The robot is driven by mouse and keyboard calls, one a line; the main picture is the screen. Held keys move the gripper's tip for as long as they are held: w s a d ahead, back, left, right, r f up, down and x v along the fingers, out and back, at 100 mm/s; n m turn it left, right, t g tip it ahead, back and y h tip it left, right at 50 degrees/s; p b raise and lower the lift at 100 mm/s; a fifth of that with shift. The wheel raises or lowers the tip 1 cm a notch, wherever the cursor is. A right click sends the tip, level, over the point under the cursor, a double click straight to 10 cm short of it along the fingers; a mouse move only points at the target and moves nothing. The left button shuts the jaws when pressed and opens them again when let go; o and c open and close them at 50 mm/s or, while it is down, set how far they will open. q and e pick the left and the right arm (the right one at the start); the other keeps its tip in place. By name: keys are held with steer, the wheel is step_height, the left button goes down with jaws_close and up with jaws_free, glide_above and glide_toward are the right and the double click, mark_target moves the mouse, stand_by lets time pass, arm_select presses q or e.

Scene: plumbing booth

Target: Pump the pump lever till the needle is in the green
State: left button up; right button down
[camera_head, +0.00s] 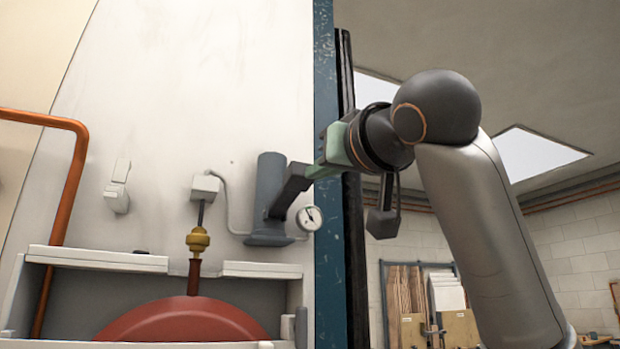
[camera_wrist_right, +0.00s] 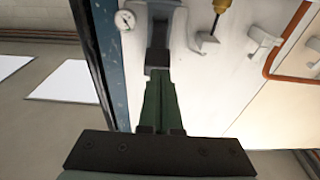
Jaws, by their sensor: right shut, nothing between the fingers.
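The pump is a blue-grey upright cylinder (camera_head: 269,190) on the pale wall panel. Its dark lever (camera_head: 289,190) slants up and to the right from the cylinder, and also shows in the wrist view (camera_wrist_right: 158,52). My right gripper (camera_head: 314,171) has green fingers, shut with nothing between them. Its tips are at the lever's outer end; whether they touch it I cannot tell. In the wrist view the fingers (camera_wrist_right: 156,82) line up with the lever. A round white gauge (camera_head: 309,218) sits right of the pump's foot. Its dark needle shows, but the coloured zones are too small to read. My left gripper is out of view.
A blue post (camera_head: 327,262) stands at the panel's right edge, behind my right wrist. A brass valve fitting (camera_head: 198,240) sits above a red vessel (camera_head: 185,320) at lower left. A copper pipe (camera_head: 72,190) runs down the left. Open room lies to the right.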

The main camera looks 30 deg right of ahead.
steer(key=shift+s+f+b, duration=0.2)
steer(key=shift+s, duration=1.15)
steer(key=shift+s+f+b, duration=0.2)
steer(key=shift+s, duration=1.15)
